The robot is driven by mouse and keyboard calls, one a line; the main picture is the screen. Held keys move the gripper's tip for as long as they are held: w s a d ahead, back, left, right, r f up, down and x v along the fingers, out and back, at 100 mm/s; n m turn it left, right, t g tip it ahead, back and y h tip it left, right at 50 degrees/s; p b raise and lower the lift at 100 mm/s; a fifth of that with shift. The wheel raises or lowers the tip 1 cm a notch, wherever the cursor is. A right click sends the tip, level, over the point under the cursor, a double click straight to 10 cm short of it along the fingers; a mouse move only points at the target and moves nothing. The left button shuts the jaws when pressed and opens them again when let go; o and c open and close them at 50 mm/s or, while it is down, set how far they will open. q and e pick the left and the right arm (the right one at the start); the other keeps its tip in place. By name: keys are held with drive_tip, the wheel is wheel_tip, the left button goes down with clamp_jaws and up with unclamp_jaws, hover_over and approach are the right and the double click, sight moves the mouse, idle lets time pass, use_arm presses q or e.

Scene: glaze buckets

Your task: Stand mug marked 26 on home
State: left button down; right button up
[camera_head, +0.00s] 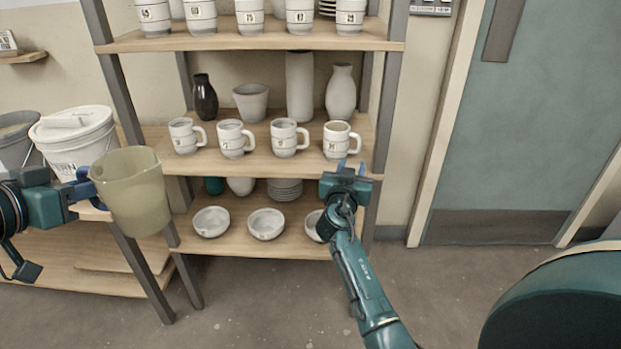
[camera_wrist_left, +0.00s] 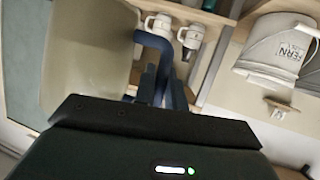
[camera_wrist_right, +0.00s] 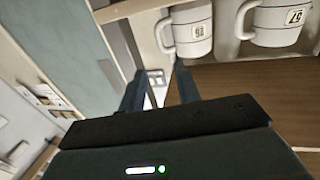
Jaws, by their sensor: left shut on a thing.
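Several white handled mugs stand upright in a row on the middle shelf. The rightmost mug (camera_head: 337,140) also shows in the right wrist view (camera_wrist_right: 190,30), with a small dark number on its label that I cannot read surely. My right gripper (camera_head: 351,167) is open and empty, just below and in front of that mug, its fingers apart in the right wrist view (camera_wrist_right: 160,90). My left gripper (camera_head: 83,184) is shut on the blue handle of a pale olive pitcher (camera_head: 132,190), held in the air at the left. I cannot make out a spot marked home.
The wooden shelf unit (camera_head: 250,155) holds numbered pots above, vases behind the mugs, and bowls (camera_head: 266,223) and plates below. A lidded white bucket (camera_head: 75,135) stands at the left. A door (camera_head: 525,120) is at the right. The floor in front is clear.

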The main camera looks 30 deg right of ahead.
drive_tip(key=s+a+f+n+t+y, duration=0.2)
drive_tip(key=s+a+f+n+y, duration=0.7)
drive_tip(key=s+a, duration=0.5)
drive_tip(key=s+a+r+n+y, duration=0.2)
drive_tip(key=s+a+y, duration=0.6)
drive_tip(key=s+a, duration=0.4)
drive_tip(key=s+r, duration=0.1)
drive_tip(key=s, duration=0.2)
drive_tip(key=shift+s+a+r+g, duration=0.2)
drive_tip(key=shift+g, duration=0.2)
